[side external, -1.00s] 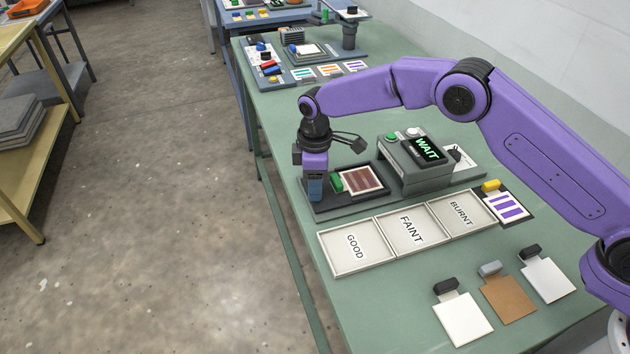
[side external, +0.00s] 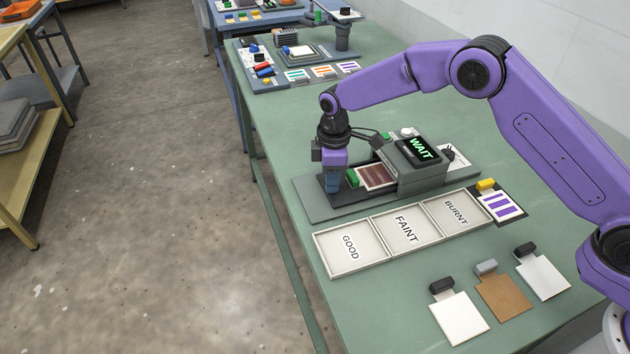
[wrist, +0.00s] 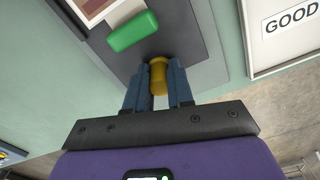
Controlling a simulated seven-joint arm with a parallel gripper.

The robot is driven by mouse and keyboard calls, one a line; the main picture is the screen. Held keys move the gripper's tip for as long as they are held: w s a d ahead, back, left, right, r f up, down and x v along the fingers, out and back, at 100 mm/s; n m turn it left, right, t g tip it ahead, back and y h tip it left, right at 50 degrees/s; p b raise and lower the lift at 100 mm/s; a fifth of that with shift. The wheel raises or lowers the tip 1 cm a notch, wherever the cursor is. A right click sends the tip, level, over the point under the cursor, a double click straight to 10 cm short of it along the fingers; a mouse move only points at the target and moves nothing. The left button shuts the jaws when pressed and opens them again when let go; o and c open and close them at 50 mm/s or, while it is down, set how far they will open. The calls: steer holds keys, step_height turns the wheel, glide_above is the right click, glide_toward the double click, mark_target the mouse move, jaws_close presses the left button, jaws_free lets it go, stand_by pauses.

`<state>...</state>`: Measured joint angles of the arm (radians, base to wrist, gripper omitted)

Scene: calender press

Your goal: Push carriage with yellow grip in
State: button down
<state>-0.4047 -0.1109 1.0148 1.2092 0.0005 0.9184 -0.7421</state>
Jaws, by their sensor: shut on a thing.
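The yellow grip (wrist: 159,75) stands at the outer end of the dark carriage (wrist: 188,35). In the wrist view my gripper (wrist: 157,88) has its two blue fingers on either side of this grip, shut on it. In the side view my gripper (side external: 333,186) points down at the carriage's outer end and hides the grip. On the carriage lies a card with a brown print (side external: 377,176) and a green tab (side external: 352,178). The card's far edge is at the grey press (side external: 422,178). The press display (side external: 418,149) reads WAIT.
Trays marked GOOD (side external: 350,268), FAINT (side external: 390,246) and BURNT (side external: 470,221) lie in front of the press. A striped card with a yellow tab (side external: 500,206) is beside them. Three tabbed cards lie nearer. The bench's left edge is close to my gripper.

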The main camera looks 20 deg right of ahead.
mark_target(353, 175)
steer(key=d, duration=0.5)
steer(key=shift+d, duration=0.2)
steer(key=c, duration=1)
jaws_free()
steer(key=shift+d, duration=0.1)
steer(key=shift+a+r, duration=0.15)
steer(key=shift+a, duration=0.05)
steer(key=shift+r, duration=0.3)
step_height(353, 175, up, 17)
steer(key=shift+d+f, duration=0.1)
steer(key=shift+f, duration=0.1)
